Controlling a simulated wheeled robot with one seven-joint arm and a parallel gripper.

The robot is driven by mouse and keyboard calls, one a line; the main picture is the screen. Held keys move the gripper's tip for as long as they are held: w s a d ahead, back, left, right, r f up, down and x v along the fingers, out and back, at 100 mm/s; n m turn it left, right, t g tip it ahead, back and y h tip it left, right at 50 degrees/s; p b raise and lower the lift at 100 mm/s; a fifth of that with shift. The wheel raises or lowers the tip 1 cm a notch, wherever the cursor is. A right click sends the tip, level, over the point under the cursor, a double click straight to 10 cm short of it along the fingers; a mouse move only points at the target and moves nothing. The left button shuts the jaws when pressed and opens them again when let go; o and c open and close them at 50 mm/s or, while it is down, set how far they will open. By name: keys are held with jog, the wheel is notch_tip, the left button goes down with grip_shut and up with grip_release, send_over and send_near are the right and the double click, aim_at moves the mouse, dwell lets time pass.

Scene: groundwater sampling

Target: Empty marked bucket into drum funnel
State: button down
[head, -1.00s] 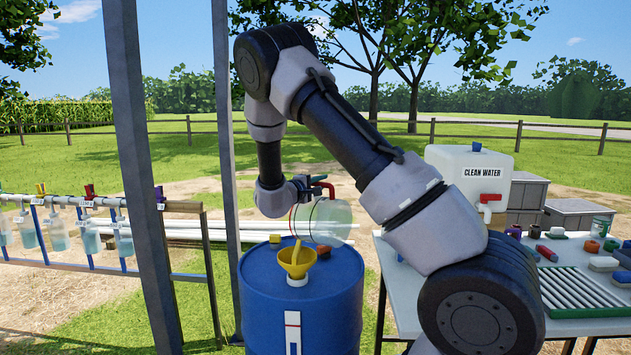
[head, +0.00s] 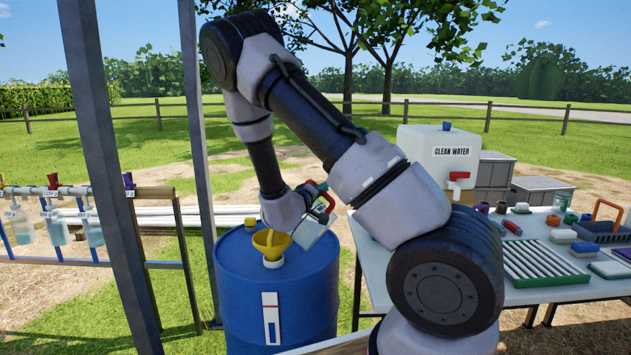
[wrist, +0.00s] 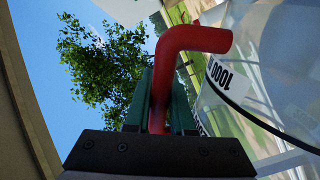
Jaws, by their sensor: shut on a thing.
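My gripper (wrist: 163,100) is shut on the red handle (wrist: 184,42) of a clear bucket (wrist: 245,100). In the wrist view the bucket wall carries a black band and a white label reading 1000. In the head view the bucket (head: 312,232) is tilted beside and slightly above the yellow funnel (head: 268,243), partly hidden by my wrist. The funnel sits on top of the blue drum (head: 305,290). I cannot see the bucket's mouth or tell whether liquid is inside it.
A table (head: 375,262) stands right of the drum, with a clean-water container (head: 438,165) and small items on it. Grey posts (head: 105,170) stand left of the drum. A rack of hanging sample bottles (head: 55,230) is at the far left.

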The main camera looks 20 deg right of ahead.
aim_at(334, 205)
jog(key=s+f+m, duration=0.1)
jog(key=s+d+f+m, duration=0.1)
jog(key=shift+d+f+m, duration=0.15)
jog(key=shift+d+m, duration=0.15)
jog(key=m, duration=0.1)
jog(key=s+d+f+m, duration=0.1)
jog(key=m, duration=0.1)
jog(key=shift+s+d+f+m, duration=0.2)
jog(key=shift+s+f+m, duration=0.1)
jog(key=shift+m, duration=0.1)
jog(key=m, duration=0.1)
jog(key=f+m, duration=0.1)
jog(key=m, duration=0.2)
jog(key=shift+w+a+f+m, duration=0.2)
jog(key=shift+w+a+m, duration=0.05)
jog(key=shift+m, duration=0.15)
